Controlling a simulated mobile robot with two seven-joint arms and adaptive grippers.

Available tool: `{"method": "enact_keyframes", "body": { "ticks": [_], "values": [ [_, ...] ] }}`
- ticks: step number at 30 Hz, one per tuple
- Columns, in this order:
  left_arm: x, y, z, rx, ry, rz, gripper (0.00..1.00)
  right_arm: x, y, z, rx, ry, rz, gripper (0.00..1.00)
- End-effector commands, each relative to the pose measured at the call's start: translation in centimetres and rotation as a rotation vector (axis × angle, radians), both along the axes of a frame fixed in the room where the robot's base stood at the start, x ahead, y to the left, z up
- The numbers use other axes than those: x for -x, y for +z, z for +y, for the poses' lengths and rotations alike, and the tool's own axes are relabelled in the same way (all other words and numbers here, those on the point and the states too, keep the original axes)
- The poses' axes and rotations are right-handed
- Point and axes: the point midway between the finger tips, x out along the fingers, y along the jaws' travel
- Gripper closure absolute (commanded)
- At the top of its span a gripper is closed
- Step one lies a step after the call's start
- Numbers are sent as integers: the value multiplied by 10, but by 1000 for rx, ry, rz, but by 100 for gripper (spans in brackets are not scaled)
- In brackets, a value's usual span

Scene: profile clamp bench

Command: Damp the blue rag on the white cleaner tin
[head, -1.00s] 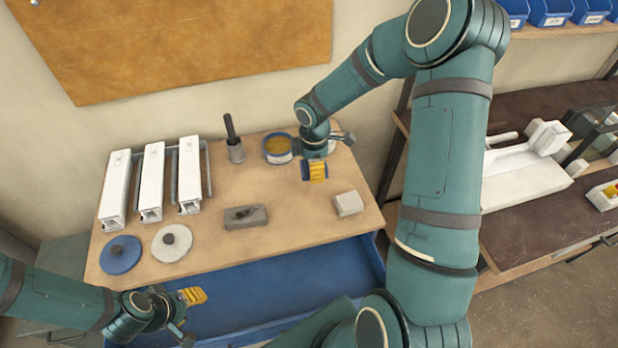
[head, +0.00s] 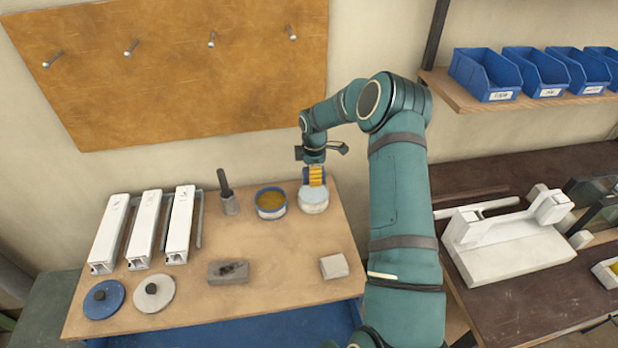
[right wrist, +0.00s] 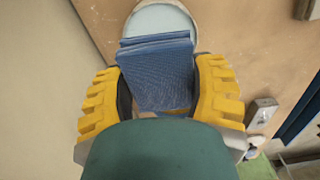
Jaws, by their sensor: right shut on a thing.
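The white cleaner tin (head: 313,206) stands open at the back right of the wooden bench, with pale liquid inside. My right gripper (head: 316,176) is over it, pointing down, and its yellow-padded fingers are shut on the blue rag (head: 305,174). In the right wrist view the folded rag (right wrist: 160,72) sits between both fingers, with the tin's pale round opening (right wrist: 163,18) just beyond it. I cannot tell whether the rag touches the liquid. My left gripper is out of view.
A blue tin (head: 271,213) with amber contents stands close left of the white tin. A brush in a grey holder (head: 231,204), white profiles (head: 147,226), two round lids (head: 153,293), a grey block (head: 228,272) and a pale block (head: 334,266) are on the bench.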

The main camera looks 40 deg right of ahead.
Motion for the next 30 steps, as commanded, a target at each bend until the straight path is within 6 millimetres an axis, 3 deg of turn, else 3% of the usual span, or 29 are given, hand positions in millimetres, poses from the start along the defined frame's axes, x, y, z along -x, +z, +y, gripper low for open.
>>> {"method": "enact_keyframes", "body": {
  "ticks": [8,21,30],
  "values": [
    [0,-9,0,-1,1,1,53,0,-15,0,-1,-1,1,68],
    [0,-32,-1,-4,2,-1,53,0,-55,0,-1,-1,-1,68],
    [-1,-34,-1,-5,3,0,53,0,-59,0,0,-1,0,68]
  ]
}}
